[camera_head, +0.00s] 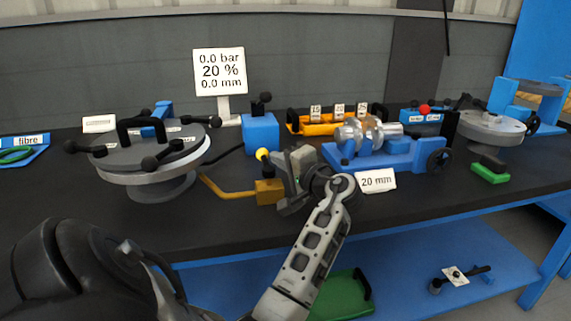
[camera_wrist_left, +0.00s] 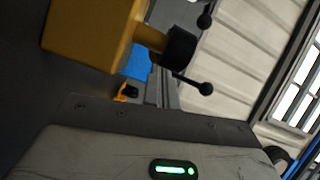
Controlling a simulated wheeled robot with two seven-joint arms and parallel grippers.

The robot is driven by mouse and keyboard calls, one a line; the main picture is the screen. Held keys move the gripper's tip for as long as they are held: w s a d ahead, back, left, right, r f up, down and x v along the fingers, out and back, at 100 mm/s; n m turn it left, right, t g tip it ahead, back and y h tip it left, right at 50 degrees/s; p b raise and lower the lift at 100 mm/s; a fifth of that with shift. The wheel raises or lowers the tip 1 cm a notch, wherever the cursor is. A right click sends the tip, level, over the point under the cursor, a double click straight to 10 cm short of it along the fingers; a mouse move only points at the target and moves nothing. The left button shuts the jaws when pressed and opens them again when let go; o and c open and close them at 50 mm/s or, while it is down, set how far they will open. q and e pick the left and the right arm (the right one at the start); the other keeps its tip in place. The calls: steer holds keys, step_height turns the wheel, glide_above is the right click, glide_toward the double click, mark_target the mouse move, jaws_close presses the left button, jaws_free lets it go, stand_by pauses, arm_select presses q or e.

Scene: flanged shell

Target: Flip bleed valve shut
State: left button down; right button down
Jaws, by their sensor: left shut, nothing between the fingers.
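The bleed valve is a small brass-yellow block (camera_head: 268,191) at the table's front, with a bent yellow pipe (camera_head: 228,190) running left from it. My left gripper (camera_head: 287,178) is shut and empty, close to the right of the valve. Its fingertips are largely hidden, so I cannot tell whether they touch the lever. My right gripper is not in view.
The round flanged shell (camera_head: 150,172) with black clamp handles stands left. A blue block (camera_head: 261,133) is behind the valve. A blue fixture (camera_head: 400,158) with metal cylinders and a "20 mm" card (camera_head: 376,181) lie right. A sign (camera_head: 219,71) reads 0.0 bar, 20 %, 0.0 mm.

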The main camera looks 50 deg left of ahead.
arm_select(q)
steer(key=w, duration=0.1)
steer(key=w+d, duration=0.2)
steer(key=shift+d+r, duration=0.15)
steer(key=shift+r, duration=0.15)
steer(key=d, duration=0.3)
steer(key=s+d, duration=0.1)
steer(key=d, duration=0.2)
steer(key=s+d, duration=0.1)
steer(key=d, duration=0.2)
steer(key=shift+s+r, duration=0.1)
steer(key=shift+r, duration=0.1)
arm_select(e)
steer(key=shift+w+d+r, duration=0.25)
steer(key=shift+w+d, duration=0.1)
